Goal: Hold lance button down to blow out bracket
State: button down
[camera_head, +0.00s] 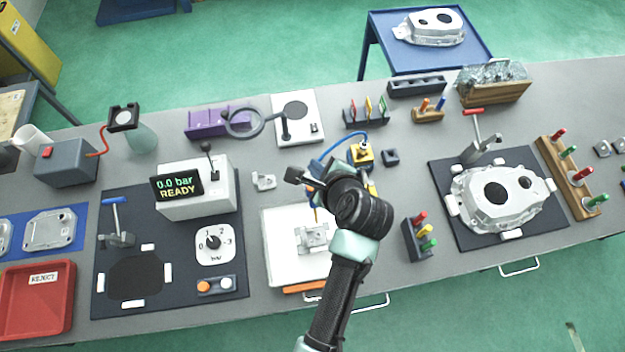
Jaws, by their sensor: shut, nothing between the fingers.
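The bracket (312,237), a small pale metal casting, lies on a white tray (285,268) in front of my arm. A yellow block (362,155) with a blue hose, which looks like part of the air lance, stands just behind my wrist. A thin yellow tip shows just above the bracket's back edge; I cannot tell what it belongs to. My gripper (318,190) is shut and empty, over the area behind the bracket. My wrist hides most of the fingers, and I cannot see the lance button or whether I touch it.
A gauge display (176,187) reading 0.0 bar READY stands left of the tray. A small pale casting (263,180) lies behind the tray. A rack of coloured plugs (420,240) and a large housing (500,193) with a red-handled clamp are to the right. A red reject bin (38,300) is far left.

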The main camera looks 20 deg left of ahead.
notch_tip(320, 180, down, 4)
jog(key=b, duration=0.3)
jog(key=shift+b, duration=0.35)
jog(key=shift+f+b, duration=0.5)
jog(key=shift+f, duration=0.65)
dwell(0.6)
jog(key=shift+f, duration=0.4)
jog(key=shift+f, duration=0.65)
dwell(1.8)
dwell(0.5)
jog(key=shift+r+p, duration=0.95)
jog(key=shift+r, duration=0.15)
